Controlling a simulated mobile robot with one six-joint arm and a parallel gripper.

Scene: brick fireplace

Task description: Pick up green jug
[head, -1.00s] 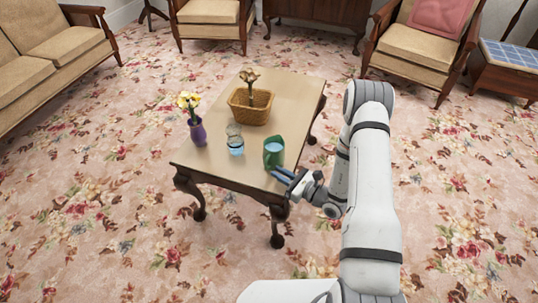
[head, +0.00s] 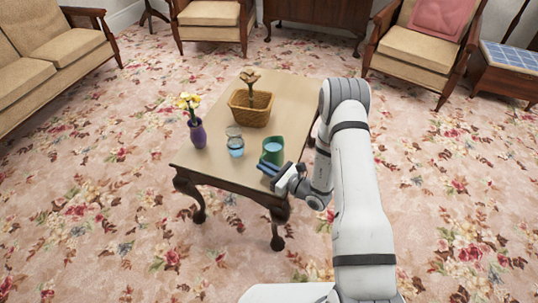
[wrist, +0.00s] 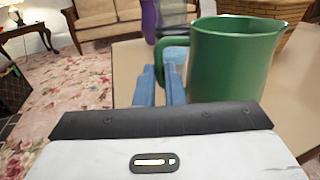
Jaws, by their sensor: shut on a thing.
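The green jug (head: 273,149) stands upright near the front right corner of the wooden table (head: 215,166), with something light blue inside it. My gripper (head: 267,168) is at the jug's near side. In the wrist view the jug's body (wrist: 232,62) is right of my blue fingers (wrist: 160,82), and its handle (wrist: 174,53) is at their tips. The fingers are shut on the handle. The exact contact is partly hidden by the right finger.
A clear glass with blue liquid (head: 235,147), a purple vase with yellow flowers (head: 197,132) and a wicker basket (head: 250,112) stand on the table. The table's far end is clear. Armchairs and a sofa stand around it on the floral carpet.

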